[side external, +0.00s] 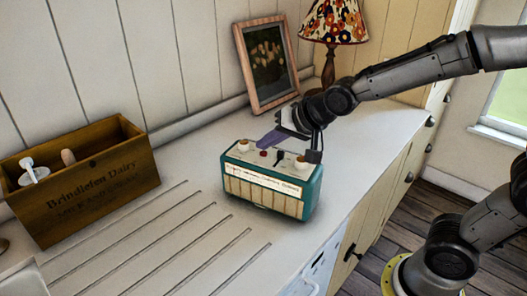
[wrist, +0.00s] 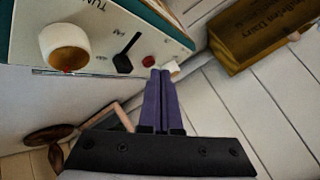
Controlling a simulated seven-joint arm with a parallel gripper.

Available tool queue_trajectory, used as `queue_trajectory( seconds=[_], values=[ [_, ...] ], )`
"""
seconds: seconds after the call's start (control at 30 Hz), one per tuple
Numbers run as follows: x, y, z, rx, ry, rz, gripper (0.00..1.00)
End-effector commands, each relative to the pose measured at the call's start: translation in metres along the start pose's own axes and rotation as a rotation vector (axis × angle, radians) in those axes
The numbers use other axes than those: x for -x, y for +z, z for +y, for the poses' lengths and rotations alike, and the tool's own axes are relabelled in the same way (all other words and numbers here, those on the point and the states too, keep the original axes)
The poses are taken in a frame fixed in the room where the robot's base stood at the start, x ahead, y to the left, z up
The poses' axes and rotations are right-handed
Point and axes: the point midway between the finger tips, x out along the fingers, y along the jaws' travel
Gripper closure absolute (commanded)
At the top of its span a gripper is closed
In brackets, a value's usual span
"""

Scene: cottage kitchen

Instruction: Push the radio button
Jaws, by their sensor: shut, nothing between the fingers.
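The teal radio (side external: 265,202) stands on the white counter, with a cream top panel carrying knobs and a red button (side external: 263,154). My gripper (side external: 262,143) is shut and empty, its purple fingers over the back edge of the radio's top. In the wrist view, the closed fingertips (wrist: 161,70) lie just beside the red button (wrist: 149,61), which stays visible. I cannot tell whether they touch the panel. A black lever (wrist: 124,54) and a large cream knob (wrist: 65,47) are left of the button. A smaller cream knob (wrist: 173,68) is partly hidden by the fingertips.
A wooden dairy crate (side external: 85,185) stands left of the radio and holds a white-topped dispenser. A framed picture (side external: 266,62) and a flowered lamp (side external: 333,24) stand behind my gripper. Grooved bare counter (side external: 190,240) lies front left of the radio.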

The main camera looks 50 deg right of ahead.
Motion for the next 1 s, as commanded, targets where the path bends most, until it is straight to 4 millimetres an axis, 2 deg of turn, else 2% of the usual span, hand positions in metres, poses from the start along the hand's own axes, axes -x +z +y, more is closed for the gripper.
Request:
queue_trajectory(
  seconds=[0.67, 1.0],
  values=[
    [-0.0054, 0.0040, 0.0040, 0.000, 0.001, -0.001, 1.00],
    [-0.0003, 0.0004, 0.0003, 0.000, 0.000, 0.000, 1.00]
  ],
)
